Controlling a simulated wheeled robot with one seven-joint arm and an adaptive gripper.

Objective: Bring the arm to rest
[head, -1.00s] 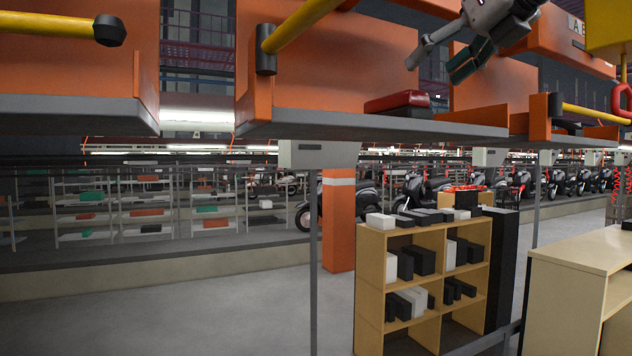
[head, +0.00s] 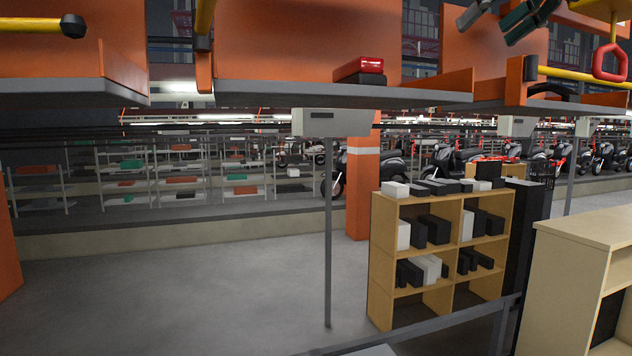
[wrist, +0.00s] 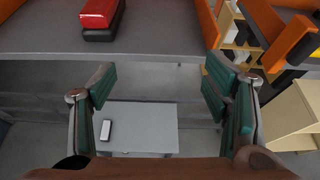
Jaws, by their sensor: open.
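My gripper (wrist: 158,88) is open in the wrist view, with its green-padded fingers wide apart and nothing between them. In the head view only part of my gripper (head: 507,22) shows, cut off by the top edge at the right. A red block on a black one (head: 366,68) rests on the grey deck of the orange conveyor (head: 290,92). In the wrist view the red block (wrist: 100,12) lies at the top left, beyond the fingers and apart from them.
The orange conveyor panels (head: 285,40) and yellow bars are close to my gripper. A wooden shelf (head: 440,205) with black and white boxes and a pale cabinet (head: 570,270) stand at the right. A grey surface (wrist: 150,120) lies below the fingers. Open floor is at the left.

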